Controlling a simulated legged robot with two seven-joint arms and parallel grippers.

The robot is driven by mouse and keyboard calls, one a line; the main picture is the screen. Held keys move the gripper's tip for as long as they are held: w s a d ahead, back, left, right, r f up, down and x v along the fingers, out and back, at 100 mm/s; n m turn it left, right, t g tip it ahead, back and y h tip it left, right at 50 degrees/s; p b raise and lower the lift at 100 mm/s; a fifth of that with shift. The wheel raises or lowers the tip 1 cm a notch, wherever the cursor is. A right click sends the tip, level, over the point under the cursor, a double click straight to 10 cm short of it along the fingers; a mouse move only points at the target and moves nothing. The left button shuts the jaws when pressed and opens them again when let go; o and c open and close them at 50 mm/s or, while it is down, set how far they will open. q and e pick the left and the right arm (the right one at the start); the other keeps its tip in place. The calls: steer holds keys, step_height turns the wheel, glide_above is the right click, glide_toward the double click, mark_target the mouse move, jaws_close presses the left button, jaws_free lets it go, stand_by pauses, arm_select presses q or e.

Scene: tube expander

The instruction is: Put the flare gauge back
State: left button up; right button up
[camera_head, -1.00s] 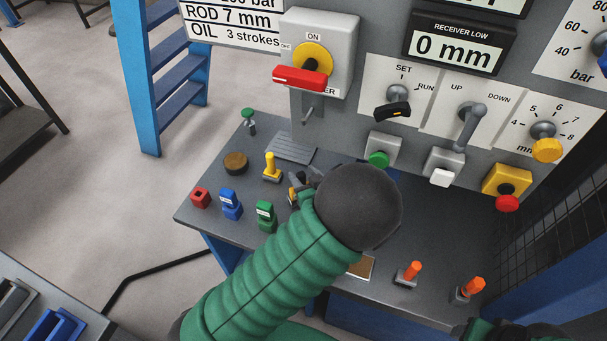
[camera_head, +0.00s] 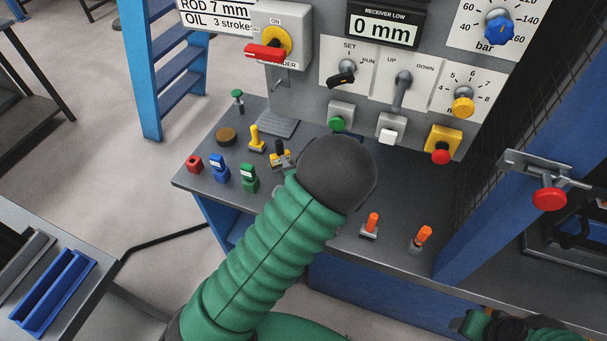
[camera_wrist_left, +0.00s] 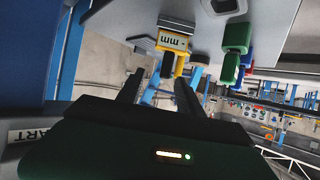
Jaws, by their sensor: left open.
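The flare gauge is a yellow body with a pale "mm" display, best seen in the left wrist view (camera_wrist_left: 172,46). There it lies beyond and between the two dark fingers of my left gripper (camera_wrist_left: 158,88), which are apart with nothing held. In the head view, a small yellow and black item (camera_head: 280,159) on the bench, beside my black wrist ball, appears to be this gauge. My left gripper is mostly hidden behind my arm there.
On the bench (camera_head: 330,262) stand a yellow-handled tool (camera_head: 256,138), green (camera_head: 249,178), blue (camera_head: 219,172) and red (camera_head: 194,164) blocks, a brown disc (camera_head: 226,136) and two orange-handled pieces (camera_head: 371,226). The control panel (camera_head: 318,90) rises behind.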

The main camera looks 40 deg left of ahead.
arm_select(q)
steer(key=s+d+m+g+h, duration=0.1)
steer(key=s+d+m+h, duration=0.2)
steer(key=d+h, duration=0.3)
steer(key=s+d+m+h, duration=0.4)
steer(key=d, duration=0.3)
steer(key=s+d+m+g, duration=0.3)
steer(key=s+m, duration=0.1)
steer(key=s, duration=0.7)
steer(key=shift+s+r+g+h, duration=0.3)
steer(key=shift+r+g, duration=0.1)
steer(key=shift+r, duration=0.05)
arm_select(e)
steer(key=shift+a+r, duration=0.15)
steer(key=shift+a, duration=0.7)
